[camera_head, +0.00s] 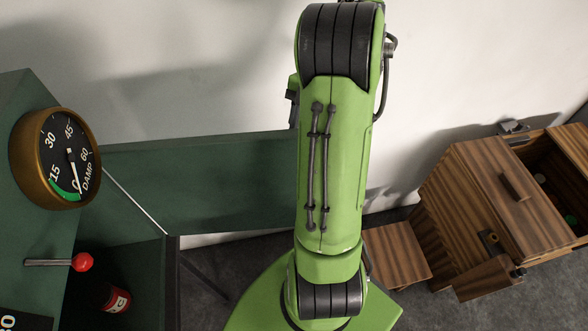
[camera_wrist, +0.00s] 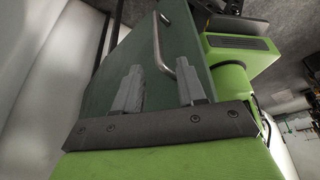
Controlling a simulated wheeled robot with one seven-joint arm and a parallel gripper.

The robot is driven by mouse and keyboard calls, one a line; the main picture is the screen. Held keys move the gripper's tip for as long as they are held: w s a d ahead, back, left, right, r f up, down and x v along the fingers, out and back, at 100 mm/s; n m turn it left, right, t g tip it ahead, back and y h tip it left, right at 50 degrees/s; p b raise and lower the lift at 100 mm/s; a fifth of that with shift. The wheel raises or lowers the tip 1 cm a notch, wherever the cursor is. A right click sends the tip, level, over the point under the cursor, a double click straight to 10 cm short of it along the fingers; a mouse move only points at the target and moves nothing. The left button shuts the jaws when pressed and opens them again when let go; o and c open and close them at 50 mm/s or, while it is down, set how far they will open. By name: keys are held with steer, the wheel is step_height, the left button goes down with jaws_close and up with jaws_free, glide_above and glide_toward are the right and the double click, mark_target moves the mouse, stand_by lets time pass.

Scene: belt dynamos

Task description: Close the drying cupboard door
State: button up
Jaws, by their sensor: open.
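The drying cupboard (camera_head: 45,240) is dark green and stands at the left in the head view. It has an open, dark front compartment. A wide dark green panel, which looks like its door (camera_head: 200,180), stands out to the right and passes behind my arm. In the wrist view the door (camera_wrist: 190,40) fills the middle, with a bent metal handle (camera_wrist: 158,45) on its face. My gripper (camera_wrist: 158,78) is open, its two grey fingers apart and pointing at the door, just short of the handle in the picture. I cannot tell whether a finger touches. The head view does not show the gripper.
A brass-rimmed damp gauge (camera_head: 55,158) and a red-knobbed lever (camera_head: 82,262) are on the cupboard. A red canister (camera_head: 115,298) sits in the compartment. A wooden cabinet (camera_head: 495,200) stands at the right, with an open part at its far right. A pale wall is behind.

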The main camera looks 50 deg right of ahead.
steer(key=b+x, duration=0.4)
steer(key=x, duration=0.5)
steer(key=shift+w+a+f, duration=0.1)
steer(key=shift+a+f, duration=0.05)
steer(key=shift+f, duration=0.15)
steer(key=shift+a+f, duration=0.15)
steer(key=shift+f, duration=0.25)
steer(key=shift+r, duration=0.1)
steer(key=shift+c, duration=0.9)
jaws_close()
